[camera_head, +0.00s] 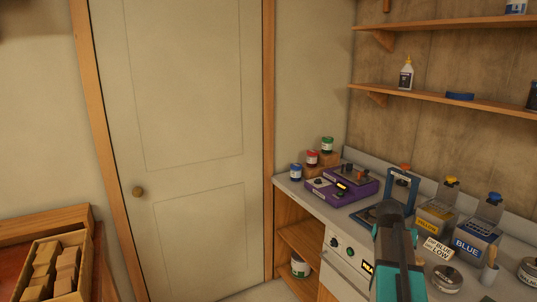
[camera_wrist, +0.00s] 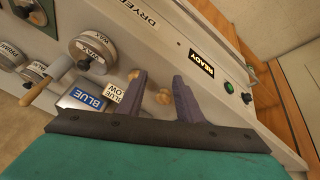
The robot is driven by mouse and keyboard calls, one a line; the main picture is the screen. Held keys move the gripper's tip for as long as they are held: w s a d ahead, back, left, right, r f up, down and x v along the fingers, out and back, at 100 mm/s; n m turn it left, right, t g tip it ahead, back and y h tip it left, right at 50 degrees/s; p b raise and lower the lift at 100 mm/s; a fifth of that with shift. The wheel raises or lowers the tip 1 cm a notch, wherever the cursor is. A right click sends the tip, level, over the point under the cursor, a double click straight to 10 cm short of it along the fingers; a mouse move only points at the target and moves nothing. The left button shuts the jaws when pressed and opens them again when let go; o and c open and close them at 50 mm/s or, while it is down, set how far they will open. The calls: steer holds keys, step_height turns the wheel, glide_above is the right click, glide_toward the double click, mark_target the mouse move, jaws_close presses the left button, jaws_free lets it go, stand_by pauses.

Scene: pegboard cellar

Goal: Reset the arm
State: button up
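My gripper (camera_wrist: 158,82) shows in the wrist view with its two purple-grey fingers apart and nothing held between them. Beyond the fingers is the pale front panel (camera_wrist: 215,75) marked DRYER and READY, with tan knobs partly behind the fingers. In the head view my arm rises at the lower right in front of the counter, and its fingertips cannot be made out clearly. The oven-like unit (camera_head: 345,268) with a small lit display is just left of my arm.
The counter holds a purple device (camera_head: 342,184), a yellow-labelled container (camera_head: 436,218), a blue-labelled container (camera_head: 474,238), small paint jars (camera_head: 312,158) and lidded tins (camera_head: 447,278). Shelves (camera_head: 450,98) hang above. A closed door (camera_head: 185,130) and a crate of wooden blocks (camera_head: 42,243) are left.

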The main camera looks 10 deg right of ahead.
steer(key=s+a+f+n+g+y, duration=0.1)
steer(key=s+a+f+n+y, duration=0.15)
steer(key=a+f, duration=0.9)
steer(key=s+a+f+n+y, duration=0.1)
steer(key=s+a+f+n, duration=0.15)
steer(key=a+f, duration=0.9)
steer(key=s+a+f+n+g+y, duration=0.15)
steer(key=a+f+n, duration=0.3)
steer(key=a, duration=1.35)
steer(key=s+f+g, duration=0.2)
steer(key=s+f, duration=0.7)
steer(key=s, duration=0.4)
steer(key=s+f+g, duration=0.3)
steer(key=s+f, duration=0.7)
steer(key=s, duration=0.3)
steer(key=shift+a+f+y, duration=0.2)
steer(key=shift+y, duration=0.1)
steer(key=shift+d+m+g, duration=0.1)
steer(key=shift+m+g, duration=0.15)
steer(key=shift+m, duration=0.1)
